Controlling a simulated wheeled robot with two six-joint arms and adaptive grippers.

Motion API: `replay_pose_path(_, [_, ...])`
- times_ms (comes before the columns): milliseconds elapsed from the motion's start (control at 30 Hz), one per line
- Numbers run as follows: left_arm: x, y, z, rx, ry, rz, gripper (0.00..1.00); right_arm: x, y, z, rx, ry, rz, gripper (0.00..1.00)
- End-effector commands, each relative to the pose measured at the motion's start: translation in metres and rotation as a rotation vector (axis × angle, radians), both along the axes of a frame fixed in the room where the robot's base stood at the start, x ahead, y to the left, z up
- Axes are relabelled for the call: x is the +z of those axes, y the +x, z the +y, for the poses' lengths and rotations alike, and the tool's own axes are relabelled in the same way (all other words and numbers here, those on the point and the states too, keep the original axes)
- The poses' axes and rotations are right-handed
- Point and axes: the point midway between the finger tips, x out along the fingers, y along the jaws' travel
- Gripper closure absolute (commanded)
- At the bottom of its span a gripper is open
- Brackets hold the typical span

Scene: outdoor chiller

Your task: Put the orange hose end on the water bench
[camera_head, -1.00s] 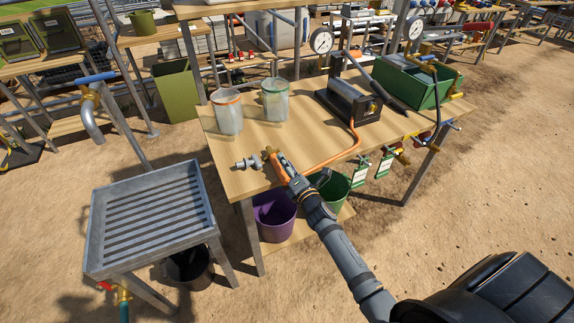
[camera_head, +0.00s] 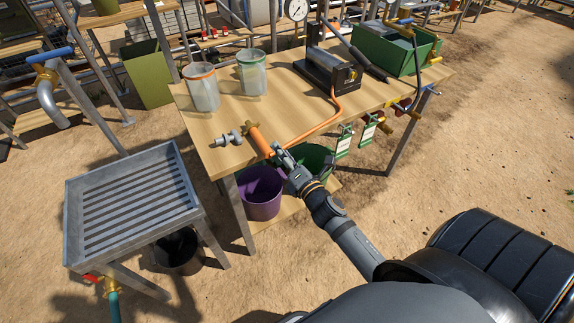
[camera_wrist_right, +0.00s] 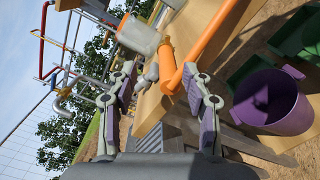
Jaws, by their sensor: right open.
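The orange hose end (camera_head: 259,140) lies at the front edge of the wooden bench (camera_head: 218,128), beside a grey fitting (camera_head: 227,138). The orange hose (camera_head: 322,124) runs from it across the top to a black metal box (camera_head: 328,67). My right gripper (camera_head: 280,156) is open at the bench's front edge, just short of the hose end. In the right wrist view, the open fingers (camera_wrist_right: 160,92) stand apart with nothing between them, and the hose end (camera_wrist_right: 168,62) shows beyond them. My left gripper is out of view.
Two jars (camera_head: 202,90) stand at the bench's back left. A green box (camera_head: 410,52) sits at its right end. A slatted grey metal stand (camera_head: 185,205) is at the left. A purple bucket (camera_head: 260,193) is below the bench.

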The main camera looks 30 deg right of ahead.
Motion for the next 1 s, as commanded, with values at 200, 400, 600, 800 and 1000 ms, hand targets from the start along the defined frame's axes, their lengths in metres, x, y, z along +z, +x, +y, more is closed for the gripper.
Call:
replay_pose_path(200, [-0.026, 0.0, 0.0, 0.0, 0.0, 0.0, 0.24, -0.003, -0.025, 0.0, 0.001, -0.002, -0.001, 0.5])
replay_pose_path(400, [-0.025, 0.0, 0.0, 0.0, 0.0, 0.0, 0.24, 0.001, -0.028, 0.0, 0.0, 0.001, -0.001, 0.5])
replay_pose_path(600, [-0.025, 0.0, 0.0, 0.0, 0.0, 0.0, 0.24, 0.002, -0.027, 0.0, 0.0, 0.001, -0.002, 0.5])
replay_pose_path(800, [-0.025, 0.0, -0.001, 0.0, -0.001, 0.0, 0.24, -0.047, -0.025, -0.012, -0.032, 0.105, 0.089, 0.5])
replay_pose_path(1000, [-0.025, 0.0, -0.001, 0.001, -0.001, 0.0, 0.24, -0.254, -0.065, -0.051, -0.275, 0.607, 0.449, 0.5])
